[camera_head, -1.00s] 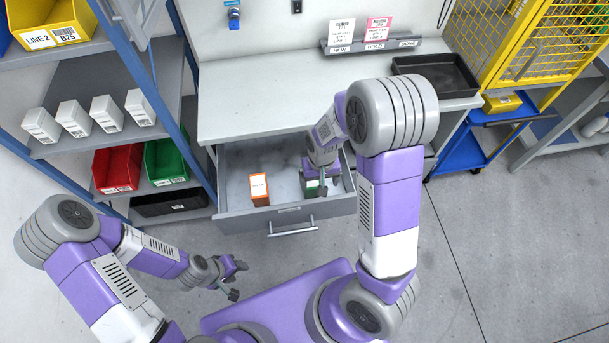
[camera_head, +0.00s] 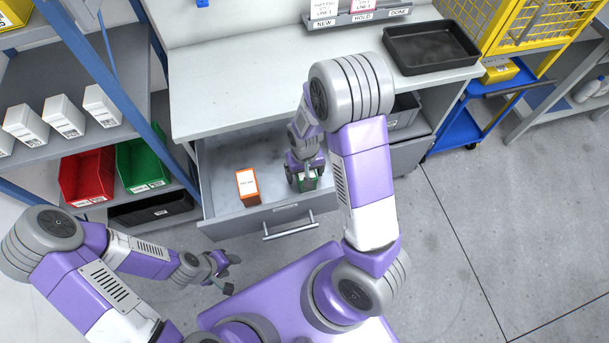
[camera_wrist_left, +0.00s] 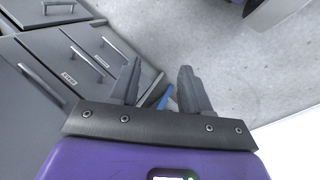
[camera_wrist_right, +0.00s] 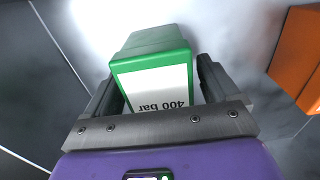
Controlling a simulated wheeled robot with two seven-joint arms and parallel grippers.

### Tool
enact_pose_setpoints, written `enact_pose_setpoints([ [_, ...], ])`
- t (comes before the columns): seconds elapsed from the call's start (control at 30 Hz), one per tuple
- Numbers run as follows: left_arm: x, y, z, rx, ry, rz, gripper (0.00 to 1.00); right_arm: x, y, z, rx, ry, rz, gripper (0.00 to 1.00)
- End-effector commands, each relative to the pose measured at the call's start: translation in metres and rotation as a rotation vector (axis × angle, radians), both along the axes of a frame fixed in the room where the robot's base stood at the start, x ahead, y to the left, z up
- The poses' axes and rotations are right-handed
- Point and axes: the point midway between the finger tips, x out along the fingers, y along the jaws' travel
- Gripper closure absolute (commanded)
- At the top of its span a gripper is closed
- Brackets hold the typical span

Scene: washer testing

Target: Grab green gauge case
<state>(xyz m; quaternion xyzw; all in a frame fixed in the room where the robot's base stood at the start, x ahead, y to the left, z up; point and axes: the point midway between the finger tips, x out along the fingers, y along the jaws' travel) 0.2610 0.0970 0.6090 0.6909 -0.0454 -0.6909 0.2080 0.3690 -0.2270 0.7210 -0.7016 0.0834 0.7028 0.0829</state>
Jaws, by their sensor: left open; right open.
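The green gauge case (camera_wrist_right: 150,52) stands in the open drawer (camera_head: 225,215). In the right wrist view its white label reads "400 bar". My right gripper (camera_wrist_right: 158,92) has its fingers on both sides of the case, open around it. In the head view my right gripper (camera_head: 305,178) is down in the drawer, and only a little of the green case (camera_head: 308,183) shows beneath it. My left gripper (camera_head: 228,272) is open and empty in front of the drawer, left of centre. Its spread fingers also show in the left wrist view (camera_wrist_left: 158,88).
An orange case (camera_head: 247,187) stands in the drawer, left of the green one; it also shows in the right wrist view (camera_wrist_right: 298,62). A black tray (camera_head: 430,47) sits on the worktop (camera_head: 240,95). Shelves with red (camera_head: 87,177) and green (camera_head: 143,163) bins stand at left.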

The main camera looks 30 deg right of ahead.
Motion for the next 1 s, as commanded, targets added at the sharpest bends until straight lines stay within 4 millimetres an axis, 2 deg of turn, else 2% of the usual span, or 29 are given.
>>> enact_pose_setpoints([
  [0.07,0.0001,0.0,-0.0046,0.0,0.0,0.0,0.53,0.0003,-0.0004,-0.0084,0.0,-0.001,-0.001,0.12],
  [0.27,0.0001,0.0,-0.003,0.0,0.0,0.0,0.53,0.0006,0.0,-0.007,0.001,-0.002,0.0,0.12],
  [0.7,0.0001,0.0,-0.003,0.0,0.0,0.0,0.53,0.0005,0.0,-0.0069,0.001,-0.002,0.0,0.77],
  [0.9,0.0001,0.0,-0.0028,0.0,0.0,0.0,0.53,0.0007,0.0,-0.0062,0.0,-0.003,0.0,0.77],
  [1.0,0.0,0.0,0.0008,0.0,0.0,0.0,0.53,0.0011,0.0002,0.0008,0.001,-0.004,0.0,0.77],
])
